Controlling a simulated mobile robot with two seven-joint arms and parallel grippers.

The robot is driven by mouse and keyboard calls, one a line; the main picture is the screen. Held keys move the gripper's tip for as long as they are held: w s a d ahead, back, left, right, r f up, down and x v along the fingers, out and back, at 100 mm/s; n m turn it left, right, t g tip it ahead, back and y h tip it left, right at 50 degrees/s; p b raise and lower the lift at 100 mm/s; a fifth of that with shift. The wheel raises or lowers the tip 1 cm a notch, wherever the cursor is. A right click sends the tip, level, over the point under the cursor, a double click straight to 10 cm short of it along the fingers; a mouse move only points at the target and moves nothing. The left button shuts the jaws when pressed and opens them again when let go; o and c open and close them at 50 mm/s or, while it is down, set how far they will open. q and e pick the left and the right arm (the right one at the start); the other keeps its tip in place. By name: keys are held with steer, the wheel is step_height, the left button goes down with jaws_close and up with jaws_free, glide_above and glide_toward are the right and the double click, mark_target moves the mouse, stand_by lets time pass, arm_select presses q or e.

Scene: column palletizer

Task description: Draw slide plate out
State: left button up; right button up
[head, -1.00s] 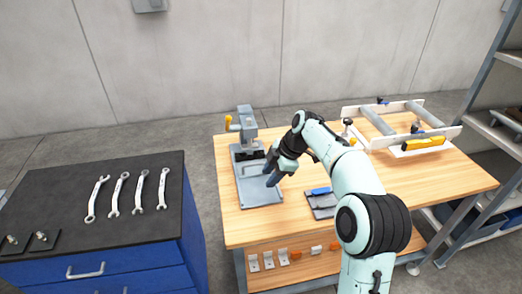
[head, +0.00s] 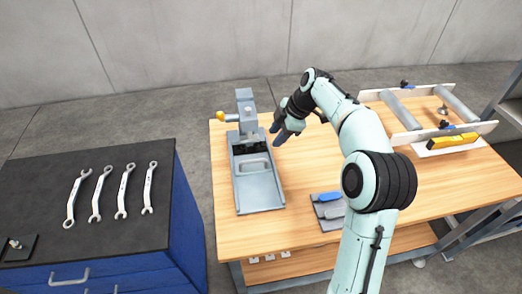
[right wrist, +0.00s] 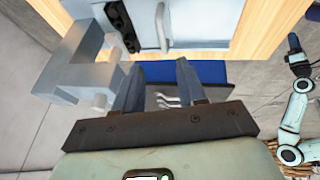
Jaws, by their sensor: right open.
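The grey press (head: 247,112) stands at the left of the wooden bench, with a yellow-tipped lever. A long grey slide plate (head: 260,190) lies flat on the bench in front of its column, with a raised rounded part (head: 253,165) near its back. My right gripper (head: 277,135) is open and empty, to the right of the press and apart from it. In the right wrist view its open fingers (right wrist: 158,75) are beside the grey press parts, and a pale bar handle (right wrist: 160,27) shows beyond them. My left gripper (right wrist: 294,52) shows small at the right there; its jaws are unclear.
A small grey tray (head: 328,208) with a blue item lies right of the plate. A white-sided frame with rollers (head: 400,108) stands at the back right. Several wrenches (head: 122,192) lie on the dark-topped blue cabinet at left. Bare wood lies around the plate.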

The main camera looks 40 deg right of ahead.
mark_target(257, 160)
steer(key=x, duration=1.3)
steer(key=shift+a, duration=0.1)
jaws_close()
